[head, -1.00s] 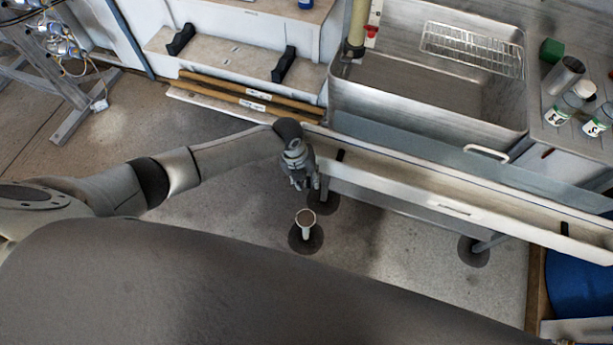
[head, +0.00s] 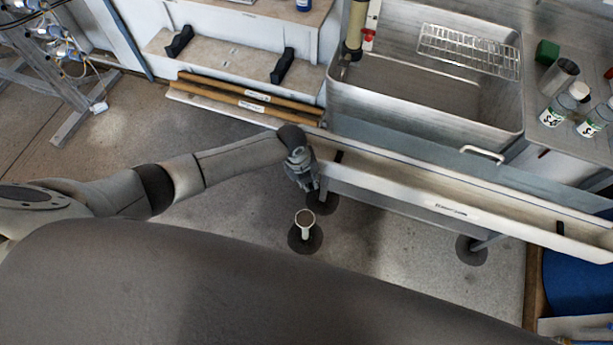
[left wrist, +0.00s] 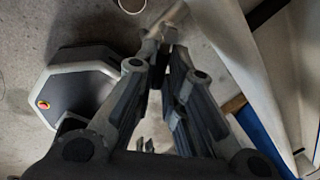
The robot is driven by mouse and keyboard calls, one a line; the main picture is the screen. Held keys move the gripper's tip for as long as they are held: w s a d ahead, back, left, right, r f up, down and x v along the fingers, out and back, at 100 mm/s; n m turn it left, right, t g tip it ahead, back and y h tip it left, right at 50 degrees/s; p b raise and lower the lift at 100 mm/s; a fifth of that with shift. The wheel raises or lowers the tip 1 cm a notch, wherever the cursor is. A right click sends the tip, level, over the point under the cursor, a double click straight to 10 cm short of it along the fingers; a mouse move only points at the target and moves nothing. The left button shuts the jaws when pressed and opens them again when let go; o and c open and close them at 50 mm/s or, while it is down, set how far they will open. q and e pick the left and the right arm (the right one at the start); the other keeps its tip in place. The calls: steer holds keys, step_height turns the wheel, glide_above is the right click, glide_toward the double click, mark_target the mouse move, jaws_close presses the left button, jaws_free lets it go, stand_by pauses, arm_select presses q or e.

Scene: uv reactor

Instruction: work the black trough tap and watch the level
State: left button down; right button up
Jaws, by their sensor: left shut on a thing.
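The long pale trough (head: 440,197) runs along the front of the bench in the head view. My left gripper (head: 308,186) is at the trough's left end, on its near side, pointing down. In the left wrist view its two fingers (left wrist: 158,72) come together on a small dark part, which I take to be the black tap; the fingers hide most of it. A short grey pipe piece (left wrist: 172,17) shows just past the fingertips. Water and its level in the trough cannot be made out. My right gripper is not in view.
A steel sink (head: 425,95) with a wire rack (head: 468,50) lies behind the trough. Bottles (head: 557,109) and a steel cup (head: 559,76) stand at right. Open floor lies left of the arm.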

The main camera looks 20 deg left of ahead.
arm_select(q)
steer(key=shift+w+d+n+t+y+p, duration=0.15)
steer(key=shift+w+d+n+y+p, duration=0.35)
steer(key=shift+n, duration=1.3)
steer(key=shift+w+d+n+t+y+p, duration=0.1)
steer(key=shift+w+d+n+t+p, duration=0.15)
steer(key=shift+n+p, duration=1.05)
steer(key=shift+w+d+n+t+y+p, duration=0.1)
steer(key=shift+w+d+n+y, duration=0.3)
steer(key=shift+n, duration=1.9)
steer(key=shift+w+a, duration=0.1)
steer(key=shift+a, duration=0.1)
steer(key=c, duration=1.5)
jaws_free()
